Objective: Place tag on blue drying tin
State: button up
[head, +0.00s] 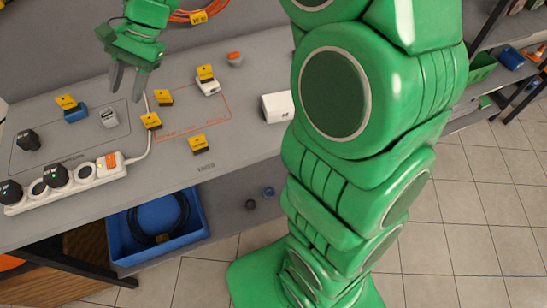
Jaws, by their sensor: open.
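My gripper (127,88) hangs at the upper left over the grey bench, open with nothing visible between its dark fingers. Yellow tags with dark print lie on the bench: one (163,97) right of my gripper, one (151,121) by the white cable, and one (199,144) nearer the front edge. A small blue block (76,115) on the left of the bench has a yellow tag (66,102) on it. I cannot tell which blue thing is the drying tin.
A white power strip (85,181) with black plugs lies along the bench's left front. A white block (208,87) bears another yellow tag. A white box (277,107) stands near my arm. A blue crate (192,229) with coiled black cable is below. Shelving stands at upper right.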

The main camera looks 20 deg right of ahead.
jog(key=s+d+f+n+h, duration=0.1)
jog(key=s+d+n+h, duration=0.2)
jog(key=s+d, duration=0.9)
jog(key=s+d+f+n+h, duration=0.2)
jog(key=s+d+n+h, duration=0.1)
jog(key=s+d, duration=0.9)
jog(key=s, duration=0.4)
jog(key=shift+f+h, duration=0.25)
jog(key=shift+h, duration=0.15)
